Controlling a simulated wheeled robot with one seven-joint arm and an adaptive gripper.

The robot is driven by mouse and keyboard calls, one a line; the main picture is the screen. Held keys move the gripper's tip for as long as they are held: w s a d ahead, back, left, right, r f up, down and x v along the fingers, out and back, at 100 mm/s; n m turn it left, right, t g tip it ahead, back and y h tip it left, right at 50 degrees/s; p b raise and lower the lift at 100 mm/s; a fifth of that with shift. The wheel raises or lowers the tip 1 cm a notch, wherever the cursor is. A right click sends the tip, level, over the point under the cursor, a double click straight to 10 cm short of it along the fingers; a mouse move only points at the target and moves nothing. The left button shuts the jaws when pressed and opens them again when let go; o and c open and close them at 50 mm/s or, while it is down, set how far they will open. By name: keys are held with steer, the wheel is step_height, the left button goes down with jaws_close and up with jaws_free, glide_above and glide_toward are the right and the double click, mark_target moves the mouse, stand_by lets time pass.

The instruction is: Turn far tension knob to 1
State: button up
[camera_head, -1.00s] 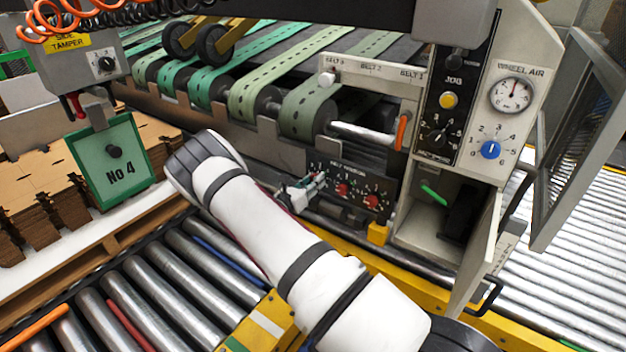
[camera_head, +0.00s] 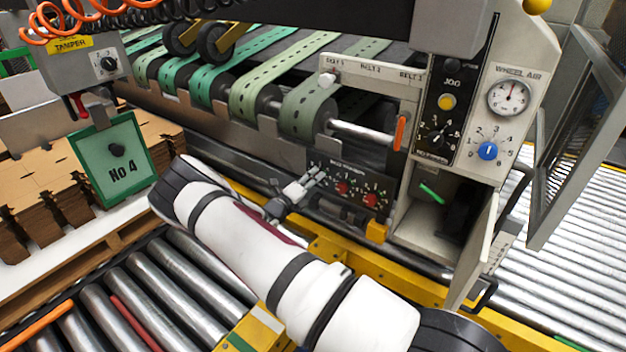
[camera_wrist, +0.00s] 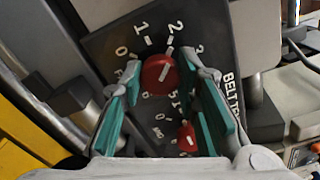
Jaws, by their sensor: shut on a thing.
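The belt tension panel (camera_head: 350,172) is a dark plate with red knobs at the machine's lower front. In the wrist view a red knob (camera_wrist: 158,73) with a white pointer line sits between the teal pads of my gripper (camera_wrist: 160,80), which is shut on it. The pointer slants up and right, about toward the 2; the 0, 1, 2 and 3 marks show around it. A second red knob (camera_wrist: 187,137) is lower in that view. In the head view my gripper (camera_head: 318,178) reaches the panel's left end and hides the far knob; two other red knobs (camera_head: 342,187) (camera_head: 370,200) show.
An open grey cabinet (camera_head: 408,230) with its door (camera_head: 478,245) ajar stands right of the panel. A yellow block (camera_head: 376,232) and yellow rail (camera_head: 405,283) lie below. Rollers (camera_head: 150,295) are at lower left, near the green No 4 plate (camera_head: 112,165).

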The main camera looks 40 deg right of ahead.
steer(key=shift+n, duration=4.5)
steer(key=o, duration=1.2)
steer(key=shift+a, duration=0.15)
steer(key=v, duration=1.1)
steer(key=shift+s+a, duration=0.15)
steer(key=shift+a, duration=0.2)
